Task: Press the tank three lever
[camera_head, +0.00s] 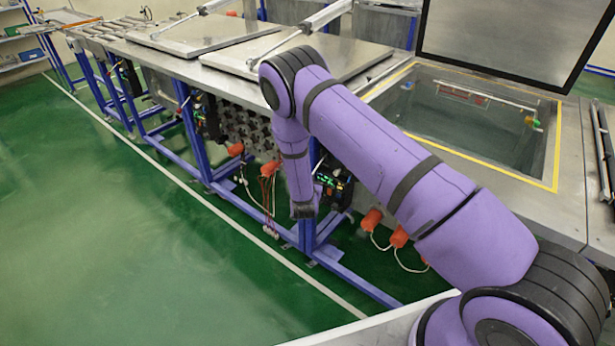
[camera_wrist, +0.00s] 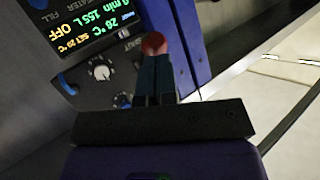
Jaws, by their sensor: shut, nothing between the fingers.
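My gripper (camera_wrist: 154,68) is shut and empty in the wrist view, with its dark fingers together. A red round knob (camera_wrist: 153,43), apparently the lever's end, shows right at the fingertips. The fingers overlap its lower edge, and I cannot tell whether they touch it. Its stem is hidden. A dark control panel (camera_wrist: 98,75) with a lit display and a dial is to the left. In the head view, my purple arm reaches down in front of a panel (camera_head: 327,181) on the tank line. The lever is not distinguishable there. No tank number is readable.
An open tank (camera_head: 475,118) with a raised lid (camera_head: 510,35) stands at the right. Two flat metal lids (camera_head: 318,56) (camera_head: 205,33) lie closed to its left. Blue frame legs (camera_head: 195,118) and orange plugs (camera_head: 372,219) line the front. The green floor (camera_head: 120,230) is clear.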

